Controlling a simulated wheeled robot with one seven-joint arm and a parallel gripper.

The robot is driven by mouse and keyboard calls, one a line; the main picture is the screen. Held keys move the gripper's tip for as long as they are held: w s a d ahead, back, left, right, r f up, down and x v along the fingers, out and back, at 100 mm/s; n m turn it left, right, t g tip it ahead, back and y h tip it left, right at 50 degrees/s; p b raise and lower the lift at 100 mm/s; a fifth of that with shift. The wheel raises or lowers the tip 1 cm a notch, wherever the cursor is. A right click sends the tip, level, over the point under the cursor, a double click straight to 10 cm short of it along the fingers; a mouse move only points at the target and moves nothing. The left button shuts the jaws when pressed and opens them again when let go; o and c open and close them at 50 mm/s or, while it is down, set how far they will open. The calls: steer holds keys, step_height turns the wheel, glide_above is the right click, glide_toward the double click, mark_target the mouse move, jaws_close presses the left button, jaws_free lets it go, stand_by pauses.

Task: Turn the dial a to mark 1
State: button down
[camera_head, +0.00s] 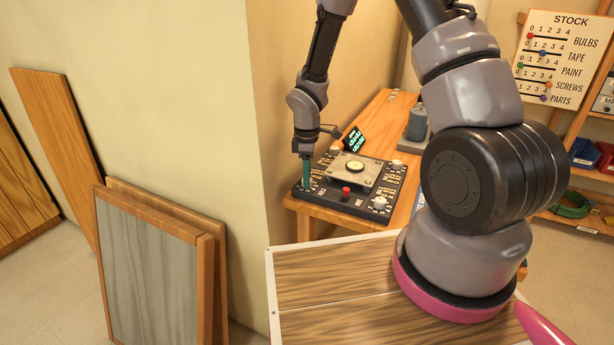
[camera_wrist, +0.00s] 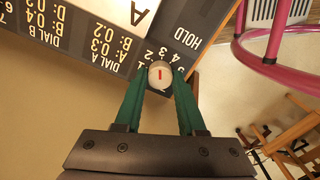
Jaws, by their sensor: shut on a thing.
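Dial A is a pale round knob (camera_wrist: 160,80) with a red line on its top, at the edge of the black panel (camera_head: 330,205). My gripper (camera_head: 307,186) reaches down to the panel's left corner, and its green fingers are shut on the knob from both sides. In the wrist view, small white numbers stand around the far side of the knob, beside the words DIAL A. The red line runs roughly up and down the picture. I cannot tell for sure which number it points to. In the head view the fingers hide the knob.
The panel lies on a wooden bench (camera_head: 402,205) against the wall. It also carries a red button (camera_head: 346,191), a white knob (camera_head: 380,203), a raised plate with a yellow disc (camera_head: 355,167) and a lit display (camera_head: 353,139). A grey cylinder (camera_head: 417,122) stands behind.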

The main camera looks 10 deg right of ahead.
steer(key=n, duration=1)
steer(key=shift+n, duration=2.3)
steer(key=c, duration=0.5)
jaws_free()
step_height(320, 180, up, 11)
steer(key=shift+f, duration=0.1)
